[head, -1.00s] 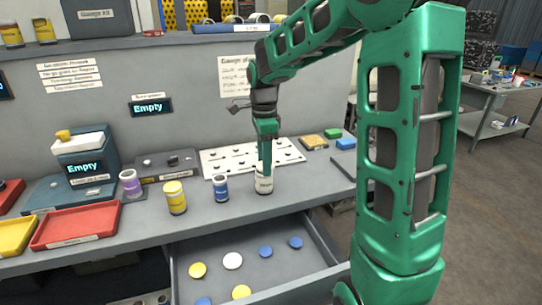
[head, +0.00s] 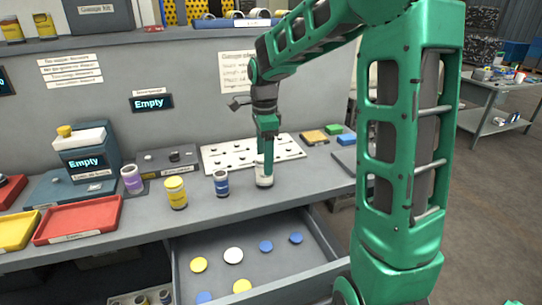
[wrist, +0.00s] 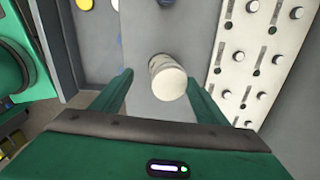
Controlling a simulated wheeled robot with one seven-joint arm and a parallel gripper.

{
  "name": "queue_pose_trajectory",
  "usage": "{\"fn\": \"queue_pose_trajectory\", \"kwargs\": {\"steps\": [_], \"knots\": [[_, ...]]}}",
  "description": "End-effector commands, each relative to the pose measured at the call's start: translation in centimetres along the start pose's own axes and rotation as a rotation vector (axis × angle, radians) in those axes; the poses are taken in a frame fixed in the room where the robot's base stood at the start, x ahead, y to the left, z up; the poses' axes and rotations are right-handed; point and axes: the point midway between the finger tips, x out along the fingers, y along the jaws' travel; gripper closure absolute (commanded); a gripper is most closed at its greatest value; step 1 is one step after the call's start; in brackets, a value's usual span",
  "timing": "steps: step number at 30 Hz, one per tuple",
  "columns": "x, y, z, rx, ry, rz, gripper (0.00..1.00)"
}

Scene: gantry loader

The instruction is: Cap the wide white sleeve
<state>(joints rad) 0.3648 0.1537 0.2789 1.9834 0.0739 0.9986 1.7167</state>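The wide white sleeve (head: 264,181) stands upright on the grey bench, with a dark band near its foot. In the wrist view the white sleeve (wrist: 167,78) shows a pale, round, closed-looking top; I cannot tell whether that is a cap. My gripper (head: 266,164) points down at the sleeve. In the wrist view my gripper (wrist: 163,88) is open, with a finger on each side of the sleeve and visible gaps. A white cap (head: 233,256) lies in the open drawer (head: 322,254) below, among yellow and blue caps.
A blue sleeve (head: 221,184), a yellow sleeve (head: 176,193) and a purple sleeve (head: 132,180) stand left of the white one. A white pegged board (head: 215,162) lies behind. Red (head: 78,219) and yellow (head: 17,231) trays sit at the left. Two displays read "Empty".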

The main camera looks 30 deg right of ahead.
Motion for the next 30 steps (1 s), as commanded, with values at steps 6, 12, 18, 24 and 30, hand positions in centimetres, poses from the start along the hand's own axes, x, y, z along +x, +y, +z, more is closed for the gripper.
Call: {"fn": "queue_pose_trajectory", "kwargs": {"steps": [6,12,18,24,30], "knots": [[-1.0,0.5,-0.1,-0.001,0.002,0.017,0.36],[-5.0,0.4,-0.1,0.000,0.001,0.005,0.36],[-8.5,0.4,-0.1,0.001,0.001,0.000,0.36],[-10.4,0.4,-0.1,0.000,0.001,-0.001,0.36],[-10.8,0.5,-0.1,0.000,0.001,0.000,0.36]]}}
